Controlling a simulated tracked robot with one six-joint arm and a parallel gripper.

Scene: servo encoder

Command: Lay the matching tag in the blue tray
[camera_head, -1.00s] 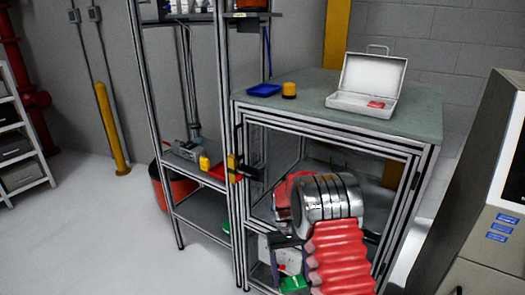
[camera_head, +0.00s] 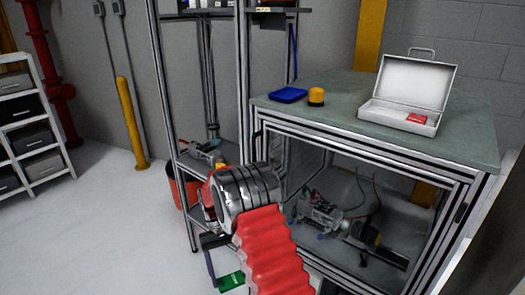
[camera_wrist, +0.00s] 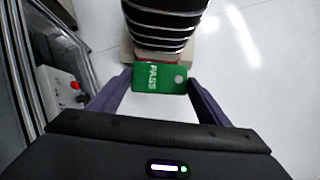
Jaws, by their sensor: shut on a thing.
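My gripper (camera_wrist: 160,80) is shut on a green tag (camera_wrist: 148,86) marked PASS, with a small round spot at one end. The tag also shows at the bottom of the head view (camera_head: 231,282), below my arm and out in front of the cabinet. The blue tray (camera_head: 288,95) lies on the left part of the cabinet's grey-green top. It looks empty. A red tag (camera_head: 416,118) lies in an open white case (camera_head: 398,116) on the right of that top. My gripper is well below and left of the tray.
A yellow-orange cylinder (camera_head: 316,97) stands just right of the tray. The cabinet (camera_head: 377,139) has an open frame front with a device (camera_head: 322,211) and cables inside. A metal shelf rack stands left of it. The floor at left is clear.

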